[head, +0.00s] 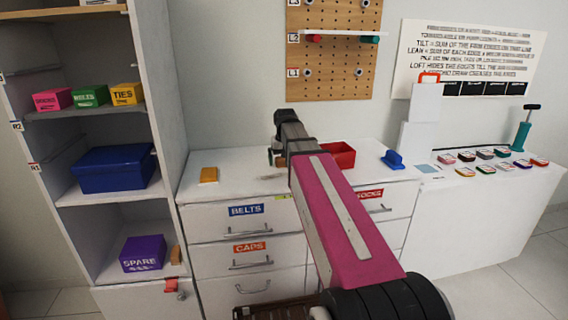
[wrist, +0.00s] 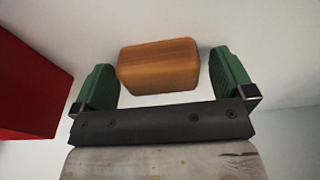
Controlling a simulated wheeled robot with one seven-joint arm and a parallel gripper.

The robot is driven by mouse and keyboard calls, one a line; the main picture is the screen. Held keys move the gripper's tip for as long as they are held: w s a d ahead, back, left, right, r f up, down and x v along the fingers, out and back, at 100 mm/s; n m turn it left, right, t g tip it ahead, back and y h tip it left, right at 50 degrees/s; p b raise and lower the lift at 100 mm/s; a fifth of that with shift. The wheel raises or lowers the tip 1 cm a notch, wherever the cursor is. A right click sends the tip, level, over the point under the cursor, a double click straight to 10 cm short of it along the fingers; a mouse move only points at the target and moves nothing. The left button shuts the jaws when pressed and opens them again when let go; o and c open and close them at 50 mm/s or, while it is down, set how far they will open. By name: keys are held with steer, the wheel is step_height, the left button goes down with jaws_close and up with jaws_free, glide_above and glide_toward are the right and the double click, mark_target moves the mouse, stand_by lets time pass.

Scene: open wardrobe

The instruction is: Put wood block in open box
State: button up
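The wood block (wrist: 160,66) lies on the white surface between my gripper's two green fingers in the wrist view. A gap shows between the block and the right finger; the left finger is very close to it, and I cannot tell if they touch. My gripper (wrist: 168,84) is open around the block. In the head view my gripper (head: 275,157) is low over the white dresser top, and the block is mostly hidden by it. The red open box (head: 341,156) stands on the dresser to its right, partly behind my arm. A red wall (wrist: 30,85) fills the wrist view's left edge.
A yellow block (head: 208,174) lies left on the dresser (head: 225,188). A blue object (head: 393,160) is at right. The shelf unit holds a blue box (head: 113,168), a purple SPARE box (head: 143,254) and a small brown block (head: 176,254). A pegboard (head: 333,60) hangs behind.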

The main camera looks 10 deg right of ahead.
steer(key=c, duration=0.9)
steer(key=shift+r, duration=0.1)
steer(key=shift+c, duration=0.2)
